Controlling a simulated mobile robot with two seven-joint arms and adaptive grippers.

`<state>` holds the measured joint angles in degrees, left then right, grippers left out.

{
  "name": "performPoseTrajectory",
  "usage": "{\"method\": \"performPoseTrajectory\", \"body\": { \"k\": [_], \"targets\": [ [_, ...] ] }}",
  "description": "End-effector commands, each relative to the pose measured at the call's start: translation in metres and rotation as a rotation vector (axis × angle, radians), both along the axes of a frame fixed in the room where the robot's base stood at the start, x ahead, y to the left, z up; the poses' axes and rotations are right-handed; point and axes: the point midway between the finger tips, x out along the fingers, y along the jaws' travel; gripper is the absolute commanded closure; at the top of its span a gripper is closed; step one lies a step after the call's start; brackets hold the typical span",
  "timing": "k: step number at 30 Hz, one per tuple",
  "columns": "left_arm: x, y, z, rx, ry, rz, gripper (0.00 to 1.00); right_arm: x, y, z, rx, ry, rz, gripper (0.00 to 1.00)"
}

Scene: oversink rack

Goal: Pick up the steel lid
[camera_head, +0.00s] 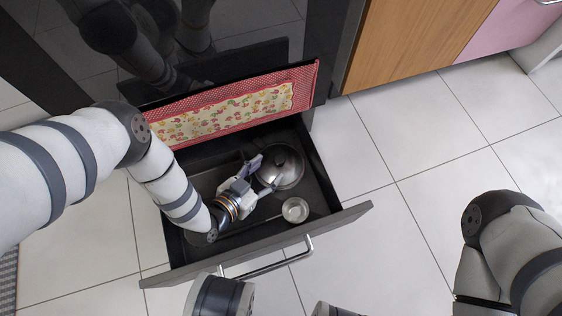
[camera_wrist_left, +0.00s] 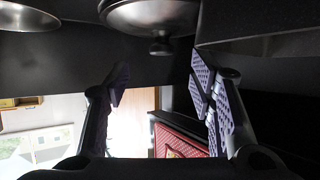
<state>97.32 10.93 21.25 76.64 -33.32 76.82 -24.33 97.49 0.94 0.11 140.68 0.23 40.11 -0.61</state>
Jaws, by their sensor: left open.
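The steel lid (camera_head: 284,158) is a round, shiny dome with a dark knob, lying in the open drawer (camera_head: 356,212) near its far right side. My left gripper (camera_head: 267,171) is inside the drawer, open, with its fingers pointing at the lid's left side. In the left wrist view the lid (camera_wrist_left: 150,14) shows at the top, its knob sticking out towards the space between my open fingers (camera_wrist_left: 160,88). The fingers are apart and nothing is between them; I cannot tell whether either touches the lid. My right gripper is out of view.
A small steel bowl (camera_head: 295,210) stands in the drawer just nearer than the lid. The drawer walls surround the gripper. A red cloth with a patterned panel (camera_head: 230,110) hangs at the drawer's back.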

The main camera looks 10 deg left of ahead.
Motion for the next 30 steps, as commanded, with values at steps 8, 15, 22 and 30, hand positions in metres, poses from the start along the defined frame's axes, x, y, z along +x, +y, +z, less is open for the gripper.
{"method": "performPoseTrajectory", "body": {
  "k": [8,15,22,30],
  "targets": [
    [0.040,-0.014,-0.023,0.000,0.000,0.000,0.50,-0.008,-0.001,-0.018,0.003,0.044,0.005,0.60],
    [0.043,-0.015,-0.021,0.000,-0.001,0.000,0.53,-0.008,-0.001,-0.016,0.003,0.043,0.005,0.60],
    [0.042,-0.015,-0.021,0.000,-0.001,0.000,1.00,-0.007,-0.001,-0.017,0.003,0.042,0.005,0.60],
    [0.042,-0.014,-0.020,0.000,-0.001,0.000,1.00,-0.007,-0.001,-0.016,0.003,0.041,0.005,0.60]
  ]
}}
